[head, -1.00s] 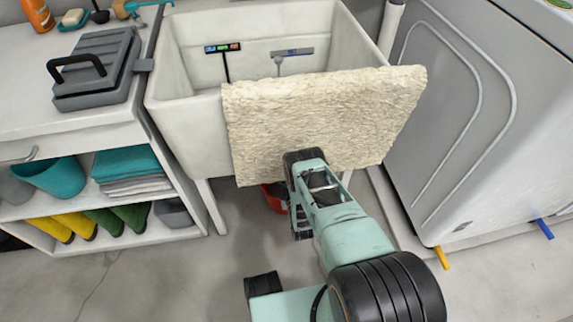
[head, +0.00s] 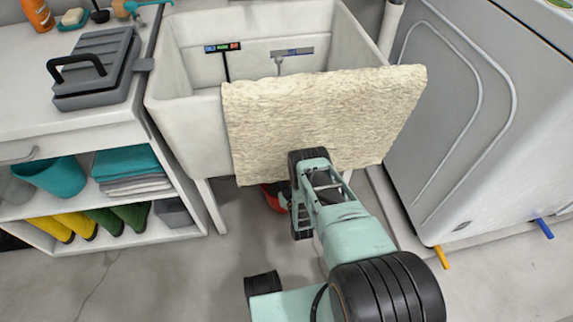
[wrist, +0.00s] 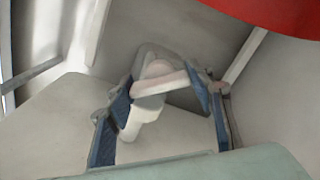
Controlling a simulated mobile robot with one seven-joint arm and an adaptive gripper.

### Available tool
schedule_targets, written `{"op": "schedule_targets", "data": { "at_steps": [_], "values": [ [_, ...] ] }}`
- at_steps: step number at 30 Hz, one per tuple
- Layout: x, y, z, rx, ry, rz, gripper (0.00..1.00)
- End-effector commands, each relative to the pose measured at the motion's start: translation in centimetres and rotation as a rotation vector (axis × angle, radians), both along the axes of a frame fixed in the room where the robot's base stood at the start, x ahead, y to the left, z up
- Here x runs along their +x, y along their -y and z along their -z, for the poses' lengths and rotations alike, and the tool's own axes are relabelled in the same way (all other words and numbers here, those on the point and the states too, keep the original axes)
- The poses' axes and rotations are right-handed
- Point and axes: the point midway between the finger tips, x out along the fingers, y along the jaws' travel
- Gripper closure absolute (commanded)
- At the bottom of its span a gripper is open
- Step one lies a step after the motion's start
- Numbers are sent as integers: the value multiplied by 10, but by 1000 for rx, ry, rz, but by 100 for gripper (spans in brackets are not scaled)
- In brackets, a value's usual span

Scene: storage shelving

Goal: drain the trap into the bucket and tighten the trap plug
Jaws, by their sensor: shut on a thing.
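In the wrist view the blue-padded fingers of my gripper (wrist: 161,86) are closed on a white wing-like bar that looks like the trap plug (wrist: 163,81). A short white tube stands beside it, and a blurred pale round part lies behind it. In the head view my arm reaches under the front of the sink, and the fingertips and trap are hidden. The red bucket (head: 271,197) shows only partly, on the floor under the sink, behind my wrist. Its red side also fills the top right of the wrist view (wrist: 275,12). No water is visible.
A beige towel (head: 320,120) hangs over the front of the utility sink (head: 185,125), just above my wrist. A shelf unit (head: 140,236) stands left and a grey-white appliance (head: 465,150) right. The floor (head: 170,285) in front is clear.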

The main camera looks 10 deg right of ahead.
Motion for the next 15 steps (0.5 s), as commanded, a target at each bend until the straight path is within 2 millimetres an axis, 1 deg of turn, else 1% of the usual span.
{"op": "schedule_targets", "data": {
  "at_steps": [6,15],
  "values": [
    [1,1,0,208,0,2,76],
    [1,1,-1,461,2,2,76]
  ]
}}
